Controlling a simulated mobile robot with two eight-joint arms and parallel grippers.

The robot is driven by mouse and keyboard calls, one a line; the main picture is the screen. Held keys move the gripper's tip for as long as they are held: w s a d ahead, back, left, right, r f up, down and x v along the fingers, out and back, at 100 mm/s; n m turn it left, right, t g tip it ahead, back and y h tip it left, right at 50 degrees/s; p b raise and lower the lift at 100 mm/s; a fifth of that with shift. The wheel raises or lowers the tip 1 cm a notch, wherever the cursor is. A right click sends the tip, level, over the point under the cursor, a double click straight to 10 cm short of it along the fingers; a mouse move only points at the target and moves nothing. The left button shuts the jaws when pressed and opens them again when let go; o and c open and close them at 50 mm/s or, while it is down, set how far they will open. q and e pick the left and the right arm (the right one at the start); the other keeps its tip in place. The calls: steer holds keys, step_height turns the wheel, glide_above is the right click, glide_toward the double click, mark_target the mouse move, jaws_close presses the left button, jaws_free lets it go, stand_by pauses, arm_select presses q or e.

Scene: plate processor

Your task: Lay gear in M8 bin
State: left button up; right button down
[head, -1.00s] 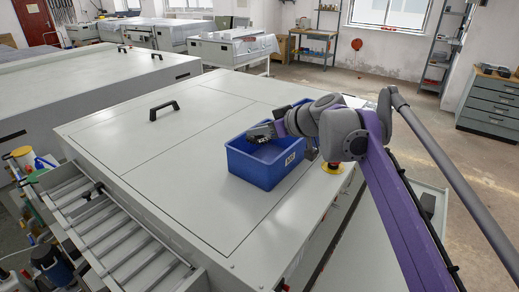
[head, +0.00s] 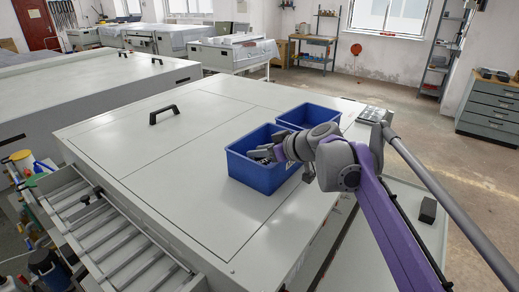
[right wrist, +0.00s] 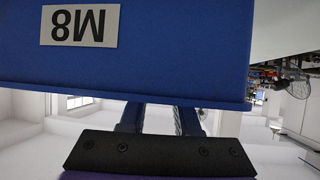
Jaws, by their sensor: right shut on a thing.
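The M8 bin is an open blue box (head: 246,172) on the pale machine top, the nearer of two blue bins. Its white M8 label (right wrist: 79,26) shows upside down in the right wrist view, on the bin's wall (right wrist: 180,75). My right gripper (head: 270,153) reaches over the bin's right side with its fingers down inside the opening. In the wrist view its fingers pass behind the rim, so the tips are hidden. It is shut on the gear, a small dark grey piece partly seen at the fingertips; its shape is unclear. My left gripper is out of view.
A second blue bin (head: 297,122) stands just behind the M8 bin. A black handle (head: 164,113) rises from the machine top (head: 150,160) at the left. A slatted conveyor (head: 105,235) runs along the near left edge.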

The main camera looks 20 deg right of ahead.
steer(key=shift+f, duration=0.15)
steer(key=c, duration=0.6)
jaws_free()
steer(key=shift+r, duration=0.5)
steer(key=v, duration=1.2)
steer(key=shift+r+p, duration=0.1)
steer(key=shift+p, duration=0.25)
